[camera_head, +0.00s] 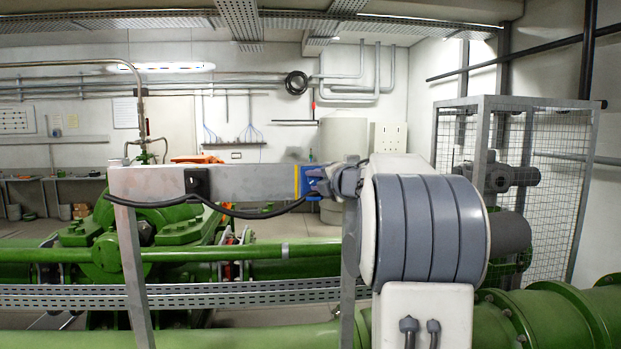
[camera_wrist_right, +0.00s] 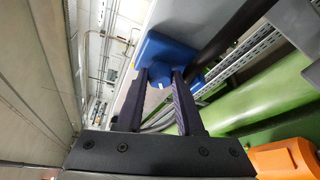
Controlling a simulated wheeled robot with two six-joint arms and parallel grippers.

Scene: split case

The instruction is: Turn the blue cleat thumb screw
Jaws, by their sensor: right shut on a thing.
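The blue cleat (camera_head: 304,176) sits at the right end of a pale horizontal beam (camera_head: 250,181). It shows in the right wrist view as a blue block (camera_wrist_right: 170,52) with a small white mark between the fingers. My right gripper (camera_head: 315,181) comes from the right and meets the cleat. In the right wrist view its two dark fingers (camera_wrist_right: 161,76) reach to the blue block. My left gripper is in neither view.
A black cable (camera_head: 250,213) sags under the beam from a dark clamp (camera_head: 198,182) towards the cleat. Grey posts (camera_head: 130,265) hold the beam. Green pipes and machinery (camera_head: 180,235) and a perforated metal tray (camera_head: 240,294) lie behind and below. A mesh cage (camera_head: 560,170) stands at right.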

